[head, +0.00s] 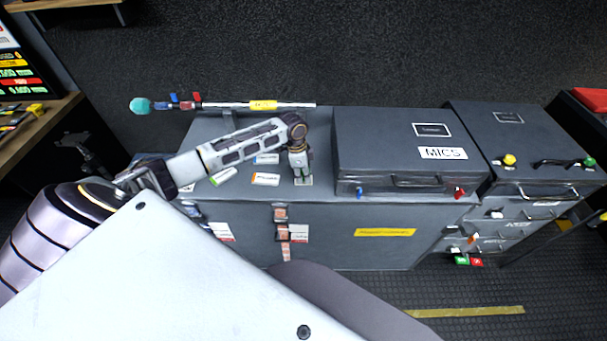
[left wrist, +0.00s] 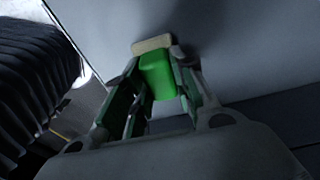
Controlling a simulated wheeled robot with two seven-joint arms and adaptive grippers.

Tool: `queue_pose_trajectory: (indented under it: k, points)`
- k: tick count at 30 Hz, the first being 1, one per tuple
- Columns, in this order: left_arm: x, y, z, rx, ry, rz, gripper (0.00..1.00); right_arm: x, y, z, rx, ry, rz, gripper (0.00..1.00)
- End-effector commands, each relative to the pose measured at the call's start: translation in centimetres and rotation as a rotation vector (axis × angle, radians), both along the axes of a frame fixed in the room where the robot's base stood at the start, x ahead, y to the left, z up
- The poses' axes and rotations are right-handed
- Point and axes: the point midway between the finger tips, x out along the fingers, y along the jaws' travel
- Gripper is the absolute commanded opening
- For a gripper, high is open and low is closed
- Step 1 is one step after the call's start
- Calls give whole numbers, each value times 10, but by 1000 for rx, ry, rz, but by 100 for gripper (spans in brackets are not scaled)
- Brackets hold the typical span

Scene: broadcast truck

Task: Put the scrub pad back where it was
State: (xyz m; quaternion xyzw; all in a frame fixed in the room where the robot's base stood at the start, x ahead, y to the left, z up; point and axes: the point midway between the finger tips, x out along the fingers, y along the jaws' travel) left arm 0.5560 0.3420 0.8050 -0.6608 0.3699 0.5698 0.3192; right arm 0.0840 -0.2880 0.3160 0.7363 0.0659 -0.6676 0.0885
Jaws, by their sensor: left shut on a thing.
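My left gripper (head: 302,172) points down over the front edge of the grey case top, left of the MICS case. It is shut on the scrub pad, a small green block (left wrist: 158,76) with a beige layer at its far end in the left wrist view. In that view the fingers (left wrist: 155,85) stand on both sides of the green part. In the head view the pad is mostly hidden by the gripper. I cannot tell whether the pad touches the surface. My right gripper is not in view.
The grey MICS case (head: 372,150) stands close to the right of the gripper. Several small white labelled items, one (head: 265,180) beside the gripper, lie on the grey top. A pole with a teal end (head: 140,105) runs along the back. Another case (head: 515,135) is farther right.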

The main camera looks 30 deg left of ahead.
Motion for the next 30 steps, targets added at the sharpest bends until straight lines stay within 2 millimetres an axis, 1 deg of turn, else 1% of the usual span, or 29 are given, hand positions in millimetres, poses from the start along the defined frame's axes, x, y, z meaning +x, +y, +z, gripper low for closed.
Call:
queue_pose_trajectory:
  k: [6,7,11,23,26,30]
  points:
    - [0,0,-3,-1,1,0,7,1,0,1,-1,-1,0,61]
    - [0,0,-2,-1,1,0,30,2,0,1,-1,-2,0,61]
    - [0,0,-2,0,0,0,47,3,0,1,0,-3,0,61]
    - [0,0,-1,0,0,0,48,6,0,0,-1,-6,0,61]
    - [0,1,3,1,-1,-1,48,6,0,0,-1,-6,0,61]
    - [0,2,14,0,-2,-1,48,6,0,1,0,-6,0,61]
